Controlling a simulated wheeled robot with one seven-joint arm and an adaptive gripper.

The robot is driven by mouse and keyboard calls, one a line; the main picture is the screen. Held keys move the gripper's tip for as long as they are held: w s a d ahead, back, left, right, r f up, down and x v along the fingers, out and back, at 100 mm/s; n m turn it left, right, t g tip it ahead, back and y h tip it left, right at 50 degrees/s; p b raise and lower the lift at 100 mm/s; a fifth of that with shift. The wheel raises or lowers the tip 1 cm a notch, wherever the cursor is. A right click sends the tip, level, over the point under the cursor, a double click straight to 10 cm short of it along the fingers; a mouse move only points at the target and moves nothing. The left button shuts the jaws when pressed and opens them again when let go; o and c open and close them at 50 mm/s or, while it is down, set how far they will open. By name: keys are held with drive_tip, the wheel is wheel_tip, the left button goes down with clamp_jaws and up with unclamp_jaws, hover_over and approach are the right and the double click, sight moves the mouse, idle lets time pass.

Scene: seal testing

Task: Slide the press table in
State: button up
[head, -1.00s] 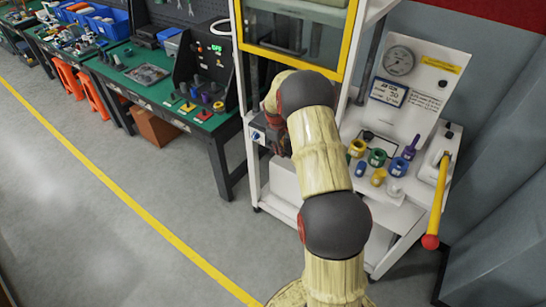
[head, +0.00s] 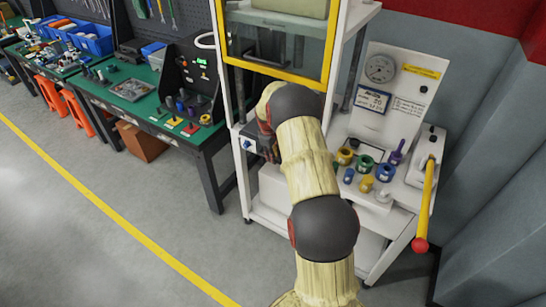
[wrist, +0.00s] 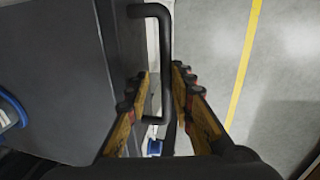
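A dark grey flat plate with a black bar handle (wrist: 165,70), apparently the press table (wrist: 125,45), shows at the left of the wrist view. My gripper (wrist: 160,74) has one finger on each side of the handle's long bar. The fingers are apart, with a gap on the left finger's side; the right finger is very close to the bar, and I cannot tell if it touches. In the head view the press frame with its yellow-edged window (head: 275,65) stands at the centre. My arm hides the table, the handle and most of the gripper there.
A green-topped workbench (head: 150,115) stands left of the press. A side panel with a gauge (head: 380,68), several small coloured parts and a yellow lever with a red knob (head: 421,244) is on the right. The floor at front left is clear, crossed by a yellow line (head: 110,205).

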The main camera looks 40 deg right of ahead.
drive_tip(key=shift+o, duration=0.8)
drive_tip(key=shift+a, duration=0.1)
wheel_tip(320, 180, up, 12)
drive_tip(key=a, duration=0.2)
drive_tip(key=shift+s+f, duration=0.15)
drive_tip(key=shift+s, duration=0.25)
drive_tip(key=shift+c, duration=0.4)
idle(0.7)
